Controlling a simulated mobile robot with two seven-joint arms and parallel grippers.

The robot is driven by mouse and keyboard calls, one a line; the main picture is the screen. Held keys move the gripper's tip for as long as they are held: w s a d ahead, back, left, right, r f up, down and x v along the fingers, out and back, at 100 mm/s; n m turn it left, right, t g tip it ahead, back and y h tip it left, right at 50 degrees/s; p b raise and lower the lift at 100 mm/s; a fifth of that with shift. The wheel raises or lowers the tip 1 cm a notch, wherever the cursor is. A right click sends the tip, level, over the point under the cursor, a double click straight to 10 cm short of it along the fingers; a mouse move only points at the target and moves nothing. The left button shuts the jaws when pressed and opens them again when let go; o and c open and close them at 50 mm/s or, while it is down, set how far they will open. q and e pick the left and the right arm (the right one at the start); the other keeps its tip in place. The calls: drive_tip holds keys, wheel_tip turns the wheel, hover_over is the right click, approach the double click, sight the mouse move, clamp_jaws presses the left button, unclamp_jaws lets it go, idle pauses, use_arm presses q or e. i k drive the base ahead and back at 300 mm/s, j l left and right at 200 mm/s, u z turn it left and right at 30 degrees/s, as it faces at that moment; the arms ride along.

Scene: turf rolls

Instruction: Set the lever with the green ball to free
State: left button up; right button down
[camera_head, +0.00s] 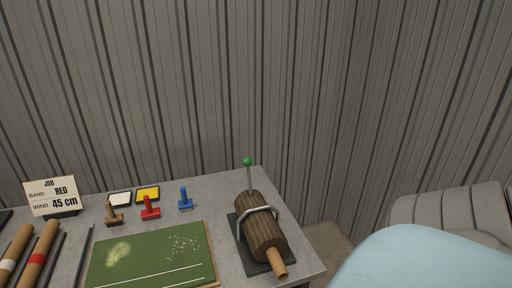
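The green ball (247,161) sits on top of a thin grey lever (250,180), which stands nearly upright at the far end of a roller device. The device has a brown ribbed wooden drum (260,228) under a metal hoop (259,210), on a dark base plate (240,254). A lighter wooden end (277,264) sticks out toward the front. No marking for the lever's positions can be read. Neither of my grippers shows in the head view.
A grey table (222,196) carries a green board (150,258), red (150,208), blue (185,199) and brown (113,215) stamps, white and yellow pads (148,194), a job sign (52,196) and rolls (38,255) at left. A corrugated wall stands behind. A pale blue shape (425,262) fills the lower right.

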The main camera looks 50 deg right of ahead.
sight(246, 161)
drive_tip(key=k+l, duration=0.1)
drive_tip(key=l, duration=0.35)
drive_tip(key=k+l, duration=0.1)
drive_tip(key=l, duration=0.3)
drive_tip(key=k+l, duration=0.15)
drive_tip(key=l, duration=0.3)
drive_tip(key=k+l, duration=0.1)
drive_tip(key=l, duration=0.35)
drive_tip(key=k+l, duration=0.1)
drive_tip(key=l, duration=0.3)
